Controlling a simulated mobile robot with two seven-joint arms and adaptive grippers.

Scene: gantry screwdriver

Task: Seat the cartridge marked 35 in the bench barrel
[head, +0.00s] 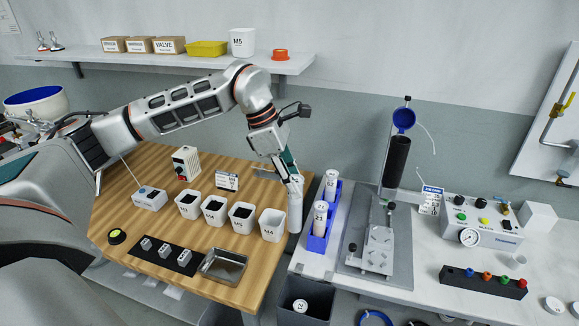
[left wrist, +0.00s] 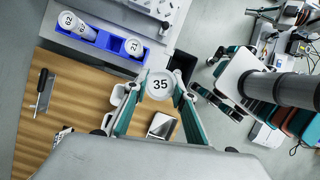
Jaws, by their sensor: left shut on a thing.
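My left gripper (left wrist: 157,88) is shut on the white cartridge marked 35 (left wrist: 160,85). In the head view the cartridge (head: 295,208) hangs upright below the gripper, between the white M4 bin and the blue rack. The black bench barrel (head: 397,160) stands upright on a metal fixture to the right, apart from the cartridge. Its blue cap (head: 404,120) is swung up above it. What looks like my right gripper (left wrist: 208,78) shows in the left wrist view; its jaw state is unclear.
The blue rack (head: 316,243) holds other white cartridges (head: 319,215) between the gripper and the barrel fixture (head: 378,250). White bins (head: 240,218) crowd the wooden table. A gauge box (head: 482,222) stands right of the barrel.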

